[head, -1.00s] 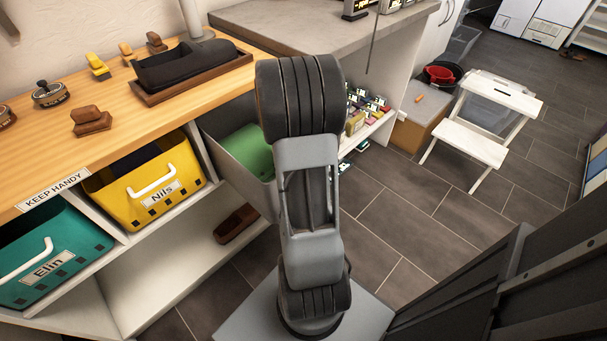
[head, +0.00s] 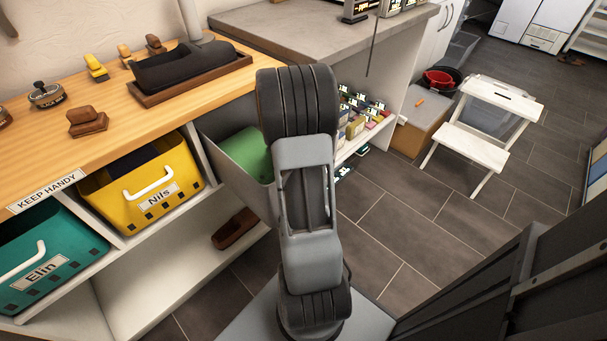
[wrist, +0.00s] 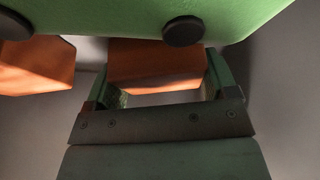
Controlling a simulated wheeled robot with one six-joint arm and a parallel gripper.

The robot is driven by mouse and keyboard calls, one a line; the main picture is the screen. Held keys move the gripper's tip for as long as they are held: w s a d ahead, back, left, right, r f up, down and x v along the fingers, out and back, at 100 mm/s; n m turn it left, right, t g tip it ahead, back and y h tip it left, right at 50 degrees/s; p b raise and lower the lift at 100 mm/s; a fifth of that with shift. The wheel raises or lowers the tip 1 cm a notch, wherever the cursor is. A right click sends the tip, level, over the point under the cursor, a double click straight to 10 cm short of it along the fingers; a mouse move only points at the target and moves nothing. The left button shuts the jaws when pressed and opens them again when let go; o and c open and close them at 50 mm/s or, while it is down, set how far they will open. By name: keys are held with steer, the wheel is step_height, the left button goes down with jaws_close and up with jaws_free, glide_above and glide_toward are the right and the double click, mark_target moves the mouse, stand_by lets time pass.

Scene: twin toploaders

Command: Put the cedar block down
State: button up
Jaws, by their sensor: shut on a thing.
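In the wrist view, my gripper (wrist: 160,82) is shut on an orange-brown wooden block (wrist: 156,58), the cedar block by its look, held between two green fingers. A green thing (wrist: 110,14) with dark round knobs lies across the top of that view, close to the block. Plain grey surfaces surround them. Whether the block touches anything beneath cannot be seen. In the head view, my arm hides the gripper and block beside a grey bin (head: 232,150) with a green thing (head: 250,152) inside.
A second orange-brown block (wrist: 36,66) lies at the left in the wrist view. Yellow (head: 130,208) and teal (head: 70,262) bins sit under the wooden bench (head: 150,113). A brown object (head: 235,228) rests on the lower shelf. A white step stool (head: 470,150) stands at right.

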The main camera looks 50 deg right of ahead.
steer(key=o, duration=0.9)
steer(key=p+v, duration=0.3)
steer(key=v, duration=0.9)
steer(key=shift+p, duration=0.4)
